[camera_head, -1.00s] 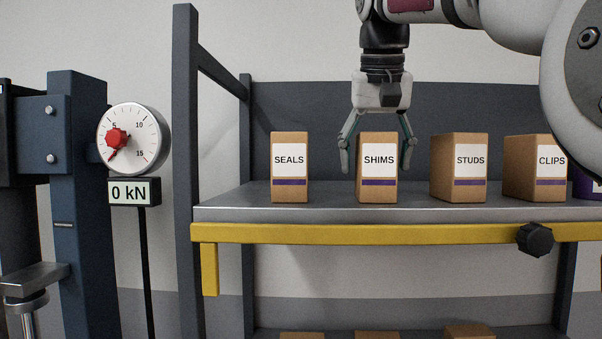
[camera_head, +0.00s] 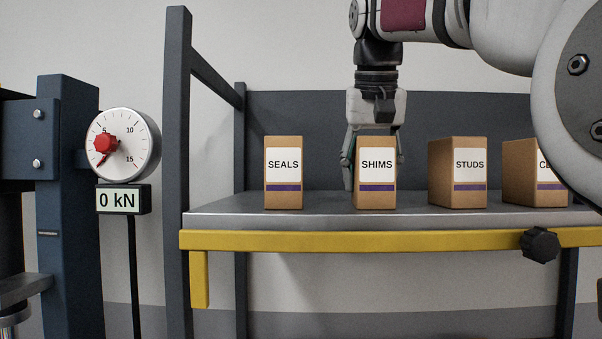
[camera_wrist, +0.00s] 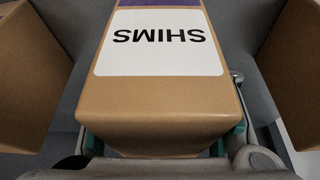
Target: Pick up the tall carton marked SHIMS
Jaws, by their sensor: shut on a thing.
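The tall brown carton marked SHIMS (camera_head: 376,173) stands upright on the grey shelf (camera_head: 225,217), with a white label and a purple band facing the head camera. My gripper (camera_head: 372,170) reaches down from above, shut on this carton. Its left finger shows beside the carton's left edge; the right finger is mostly hidden behind the carton in the head view. In the wrist view the SHIMS carton (camera_wrist: 160,95) fills the middle, its label upside down, between the finger pads.
The SEALS carton (camera_head: 283,185) stands to the left, the STUDS carton (camera_head: 445,175) to the right, the CLIPS carton (camera_head: 520,173) farther right, partly covered by my arm. Gaps separate the cartons. A yellow rail (camera_head: 350,239) with a black knob (camera_head: 538,244) runs along the shelf front.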

